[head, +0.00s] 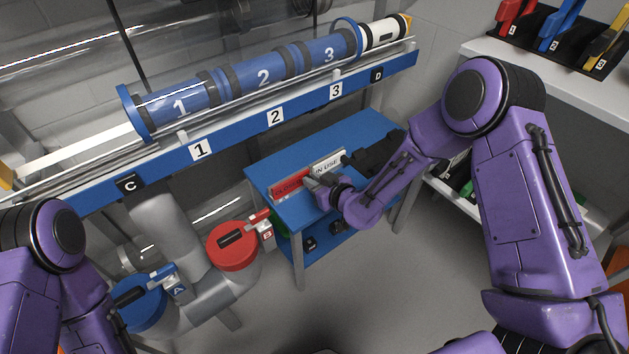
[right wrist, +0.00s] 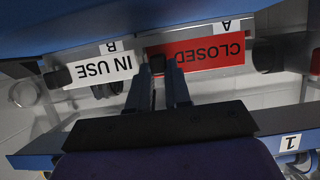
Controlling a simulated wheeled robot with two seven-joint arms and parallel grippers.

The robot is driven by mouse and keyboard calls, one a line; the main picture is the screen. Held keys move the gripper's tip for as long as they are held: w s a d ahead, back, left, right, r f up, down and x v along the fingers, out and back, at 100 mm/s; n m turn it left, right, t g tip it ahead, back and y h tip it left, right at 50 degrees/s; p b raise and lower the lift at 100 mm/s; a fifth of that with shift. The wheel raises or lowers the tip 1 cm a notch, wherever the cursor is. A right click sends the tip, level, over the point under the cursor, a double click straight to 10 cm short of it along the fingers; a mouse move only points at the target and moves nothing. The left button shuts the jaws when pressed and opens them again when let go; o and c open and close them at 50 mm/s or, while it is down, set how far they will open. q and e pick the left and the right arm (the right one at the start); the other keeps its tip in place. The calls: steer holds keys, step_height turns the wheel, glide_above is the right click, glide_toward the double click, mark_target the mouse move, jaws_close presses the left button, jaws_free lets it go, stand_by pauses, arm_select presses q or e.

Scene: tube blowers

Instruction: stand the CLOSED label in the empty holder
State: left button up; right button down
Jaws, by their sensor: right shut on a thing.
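The red CLOSED label (head: 290,184) is at the front left of the blue table, its face towards me. In the right wrist view it appears upside down (right wrist: 215,52). My right gripper (head: 317,181) is shut at the label's end by the letter D; its fingers (right wrist: 160,70) cover part of that end. The white IN USE label (head: 328,163) stands just beside it, and also shows in the right wrist view (right wrist: 92,69). I cannot make out the empty holder or whether the CLOSED label's base touches anything. My left gripper is not in view.
Blue tubes (head: 262,77) numbered 1 to 3 lie on a rail above the table. A red round valve (head: 233,245) and a blue one (head: 140,308) stand to the left. The blue table top (head: 345,135) is clear behind the labels.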

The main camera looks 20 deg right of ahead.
steer(key=shift+f, duration=0.3)
stand_by(0.4)
steer(key=c, duration=1)
jaws_free()
steer(key=shift+s, duration=0.1)
steer(key=p+v, duration=0.1)
steer(key=v, duration=0.9)
steer(key=shift+s+d+r, duration=0.1)
steer(key=shift+s+r, duration=0.05)
